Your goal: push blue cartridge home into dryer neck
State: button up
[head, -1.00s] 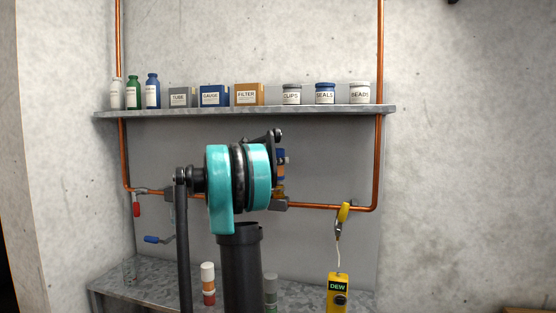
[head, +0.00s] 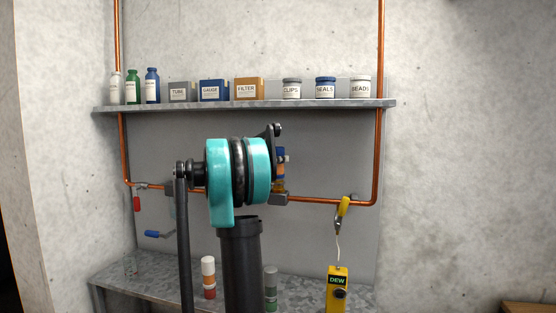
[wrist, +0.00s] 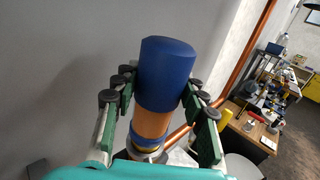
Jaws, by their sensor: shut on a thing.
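The blue cartridge (wrist: 166,62) has a broad blue cap, an orange-brown body and a blue band at its lower end. It also shows in the head view (head: 281,154), partly hidden behind my arm. The dryer neck (wrist: 148,156) shows as a pale metal ring at the cartridge's lower end. The cartridge is lined up with it, but I cannot tell how deep it sits.
A copper pipe (head: 330,203) runs across the wall panel. A shelf (head: 250,105) with bottles, boxes and jars is above. A yellow clip (head: 344,207) with a cable leads to the yellow DEW meter (head: 337,285). The bench (head: 180,285) holds a few small containers.

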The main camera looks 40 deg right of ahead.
jog(key=shift+f, duration=0.15)
jog(key=o, duration=1.5)
jog(key=a, duration=1.2)
jog(key=shift+w, duration=0.45)
